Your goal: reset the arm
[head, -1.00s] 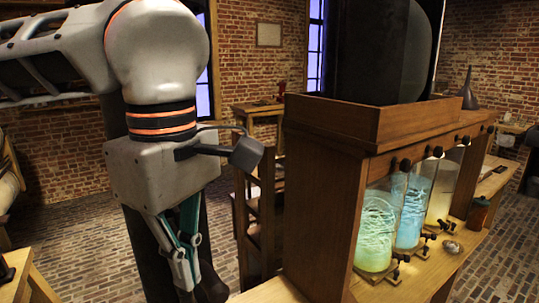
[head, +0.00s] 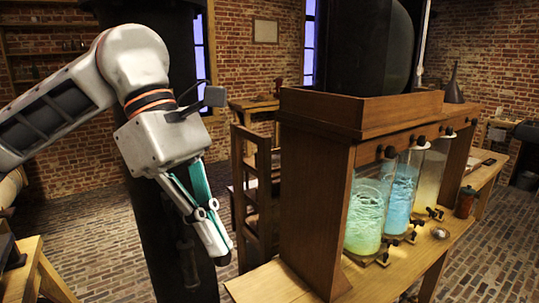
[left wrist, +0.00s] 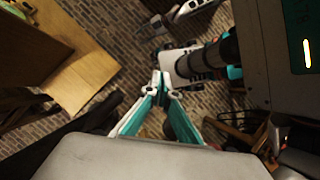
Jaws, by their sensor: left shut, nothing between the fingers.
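My left gripper (head: 222,254) hangs on the left side of the head view, pointing down and to the right, left of the wooden cabinet. Its fingers are together with nothing between them. In the left wrist view its closed fingertips (left wrist: 161,78) show above the brick floor. Three glass jars stand in the cabinet: a green one (head: 366,215), a blue one (head: 400,198) and a pale one (head: 428,182).
The wooden cabinet (head: 312,200) stands on a bench (head: 265,285) just right of my left gripper. A wooden chair (head: 250,180) is behind it. Brick floor (head: 85,245) is open at the left.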

